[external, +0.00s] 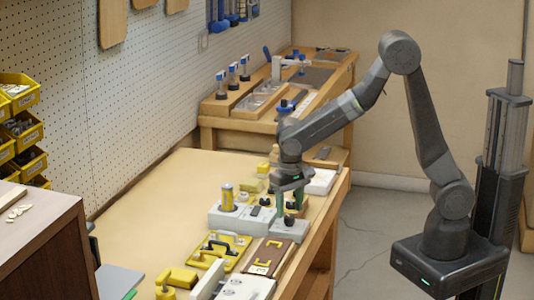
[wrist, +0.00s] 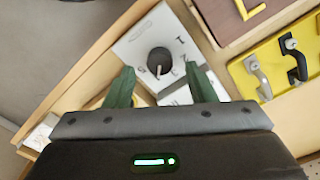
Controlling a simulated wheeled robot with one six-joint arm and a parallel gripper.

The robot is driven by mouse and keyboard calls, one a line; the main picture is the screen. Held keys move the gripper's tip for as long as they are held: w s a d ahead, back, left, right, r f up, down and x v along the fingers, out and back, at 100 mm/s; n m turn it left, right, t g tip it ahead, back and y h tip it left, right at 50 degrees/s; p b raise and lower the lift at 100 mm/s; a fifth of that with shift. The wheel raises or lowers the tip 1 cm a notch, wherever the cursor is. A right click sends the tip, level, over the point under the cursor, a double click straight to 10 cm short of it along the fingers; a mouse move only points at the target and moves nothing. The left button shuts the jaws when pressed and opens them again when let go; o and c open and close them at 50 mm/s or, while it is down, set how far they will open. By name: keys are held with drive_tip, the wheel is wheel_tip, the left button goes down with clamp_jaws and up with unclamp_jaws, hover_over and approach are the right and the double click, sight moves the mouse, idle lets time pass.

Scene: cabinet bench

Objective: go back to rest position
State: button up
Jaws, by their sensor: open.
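My gripper (external: 290,208) points down over the bench, near its right edge. In the wrist view its two green fingers (wrist: 160,66) are spread apart with nothing held between them. A white plate with a round dark knob (wrist: 159,58) shows between and beyond the fingertips. In the external view the knob's plate (external: 291,229) is below the gripper. I cannot tell the exact gap between fingertips and knob. My arm is bent, its elbow high above the bench.
A yellow board with handles (wrist: 290,60) and a brown panel (external: 270,256) lie close by. A grey block with a yellow cylinder (external: 227,196) stands left of the gripper. The wooden bench top (external: 150,195) is clear farther left. Yellow bins (external: 20,92) hang at the left wall.

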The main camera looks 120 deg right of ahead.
wheel_tip(320, 180, up, 11)
wheel_tip(320, 180, down, 14)
drive_tip(key=shift+r, duration=0.1)
drive_tip(key=shift+r+n, duration=0.1)
drive_tip(key=shift+n, duration=0.3)
drive_tip(key=n, duration=0.4)
drive_tip(key=shift+r, duration=0.1)
drive_tip(key=n, duration=1.1)
drive_tip(key=shift+n, duration=0.3)
drive_tip(key=n, duration=0.4)
drive_tip(key=shift+n, duration=0.4)
drive_tip(key=shift+o, duration=0.2)
